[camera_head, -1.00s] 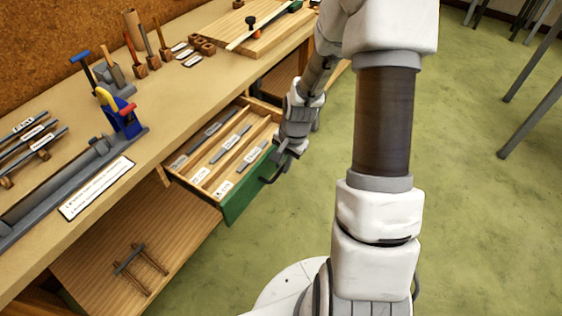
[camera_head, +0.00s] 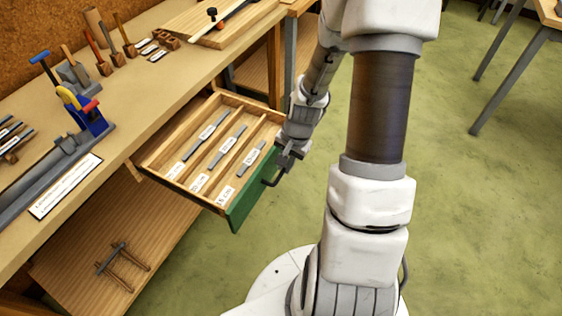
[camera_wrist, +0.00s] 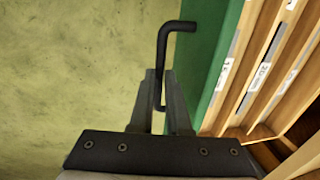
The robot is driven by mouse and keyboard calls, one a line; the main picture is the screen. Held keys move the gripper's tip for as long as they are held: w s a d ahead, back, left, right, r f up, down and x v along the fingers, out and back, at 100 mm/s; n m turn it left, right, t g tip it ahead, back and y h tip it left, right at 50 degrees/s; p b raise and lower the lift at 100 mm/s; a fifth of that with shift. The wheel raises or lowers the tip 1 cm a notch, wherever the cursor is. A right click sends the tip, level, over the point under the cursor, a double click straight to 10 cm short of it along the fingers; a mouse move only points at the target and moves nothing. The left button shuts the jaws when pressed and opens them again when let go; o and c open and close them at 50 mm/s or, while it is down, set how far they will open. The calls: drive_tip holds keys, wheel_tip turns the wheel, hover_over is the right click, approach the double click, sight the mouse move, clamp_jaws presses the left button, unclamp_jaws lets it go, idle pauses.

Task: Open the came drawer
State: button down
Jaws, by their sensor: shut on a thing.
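The came drawer (camera_head: 241,199) has a green front and stands well out from under the workbench. Inside it, wooden dividers separate grey strips with white labels. Its dark bar handle (camera_head: 269,183) is on the green front. My gripper (camera_head: 283,168) is at the handle, in front of the green face. In the wrist view my gripper (camera_wrist: 165,98) is shut on the handle (camera_wrist: 163,50), whose bent end sticks out beyond the fingertips. The drawer's green front (camera_wrist: 213,75) is just right of the fingers there.
The workbench top (camera_head: 150,110) carries a blue vice-like tool (camera_head: 88,115), several upright hand tools and a wooden board (camera_head: 215,25). A lower shelf (camera_head: 165,240) holds a small stand (camera_head: 122,265). Green floor is open to the right, with table legs (camera_head: 495,85) beyond.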

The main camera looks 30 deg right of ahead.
idle(0.4)
drive_tip(key=c, duration=0.9)
unclamp_jaws()
drive_tip(key=shift+r, duration=0.1)
drive_tip(key=s+r+p, duration=0.1)
drive_tip(key=r, duration=0.4)
drive_tip(key=d+r+p, duration=0.1)
drive_tip(key=r, duration=0.5)
drive_tip(key=s+d+r+p, duration=0.1)
drive_tip(key=r, duration=0.5)
drive_tip(key=shift+s+p, duration=0.35)
drive_tip(key=shift+p, duration=0.05)
